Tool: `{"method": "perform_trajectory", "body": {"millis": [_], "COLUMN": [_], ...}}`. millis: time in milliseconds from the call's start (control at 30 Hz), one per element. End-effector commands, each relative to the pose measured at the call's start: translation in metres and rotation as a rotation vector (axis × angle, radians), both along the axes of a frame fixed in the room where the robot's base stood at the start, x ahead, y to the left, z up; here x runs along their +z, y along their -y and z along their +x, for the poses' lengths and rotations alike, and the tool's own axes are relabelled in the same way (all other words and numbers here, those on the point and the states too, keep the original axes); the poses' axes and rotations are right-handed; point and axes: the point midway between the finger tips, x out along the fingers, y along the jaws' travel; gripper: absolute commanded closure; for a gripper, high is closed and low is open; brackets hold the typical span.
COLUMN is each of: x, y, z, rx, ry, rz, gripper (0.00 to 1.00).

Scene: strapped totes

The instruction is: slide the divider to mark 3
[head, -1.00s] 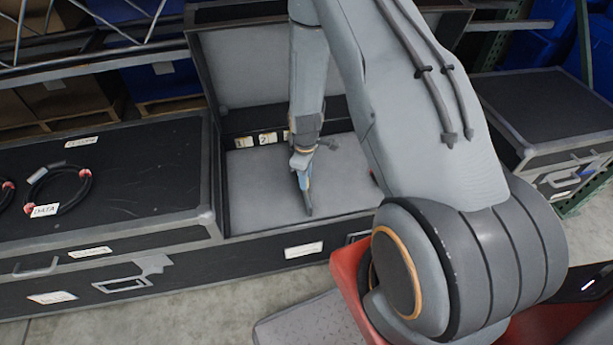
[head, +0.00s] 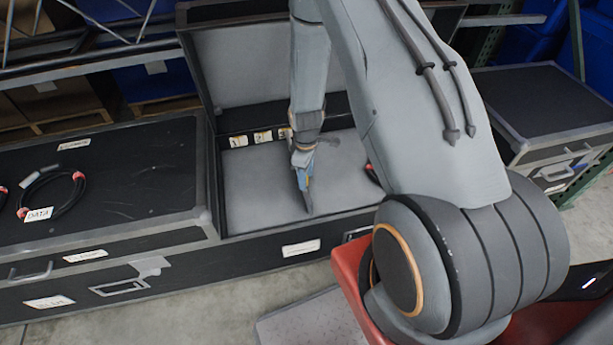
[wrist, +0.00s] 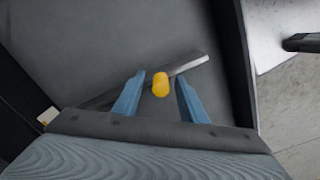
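The open case (head: 217,190) has a grey floor and a row of pale marks on its inner back wall: a first mark (head: 238,142), a second (head: 262,137) and a third (head: 285,133), partly beside my arm. In the wrist view the divider is a thin grey bar (wrist: 190,65) with a yellow knob (wrist: 160,85). It runs diagonally, partly hidden by my gripper. My gripper (wrist: 160,95) has its blue fingers apart, one each side of the knob, with gaps showing. In the head view my gripper (head: 304,180) points down inside the case, near the third mark.
A closed black case (head: 110,185) with a coiled cable (head: 50,195) on top stands at left. Another closed case (head: 535,100) is at right. The raised lid (head: 255,65) stands behind the open case. Bare floor (head: 200,310) lies in front.

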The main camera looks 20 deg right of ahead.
Motion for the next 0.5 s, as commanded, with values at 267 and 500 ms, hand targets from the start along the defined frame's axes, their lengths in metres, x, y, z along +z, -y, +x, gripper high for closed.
{"method": "perform_trajectory", "body": {"millis": [267,500], "x": [0.034,0.067], "y": [0.001,0.002], "z": [0.001,0.001], "rx": [-0.003,-0.004], "ry": [0.002,0.002], "rz": [-0.001,-0.001], "gripper": [0.61,0.61]}}
